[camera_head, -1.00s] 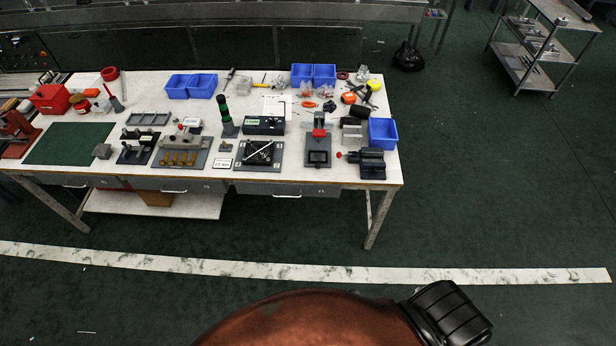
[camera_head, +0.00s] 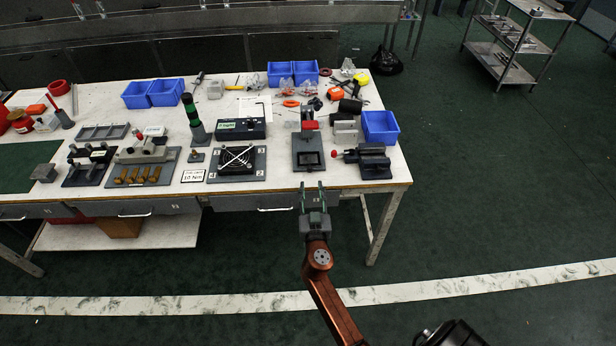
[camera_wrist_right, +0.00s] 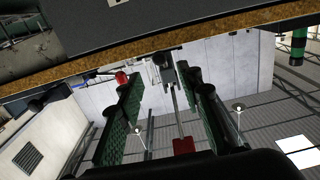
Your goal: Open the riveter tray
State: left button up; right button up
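The riveter (camera_head: 308,138) stands on the bench, a grey device with a red part on its upright. Its flat grey base has a dark rectangular recess at the front, which may be the tray (camera_head: 309,160); I cannot tell its exact outline. My right gripper (camera_head: 312,192) is just in front of the riveter at the bench's front edge, fingers pointing at it. Its two green-padded fingers are apart and empty, which the right wrist view (camera_wrist_right: 168,110) also shows. My left gripper is not in view.
A black vise-like device (camera_head: 374,161) with a red knob stands right of the riveter, beside a blue bin (camera_head: 380,127). The bench's front edge (camera_head: 270,191) lies under the fingertips.

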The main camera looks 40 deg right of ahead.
aim_at(310, 171)
jog(key=x, duration=0.6)
jog(key=shift+w+d, duration=0.2)
jog(key=shift+w, duration=0.15)
jog(key=shift+c, duration=0.3)
grip_shut()
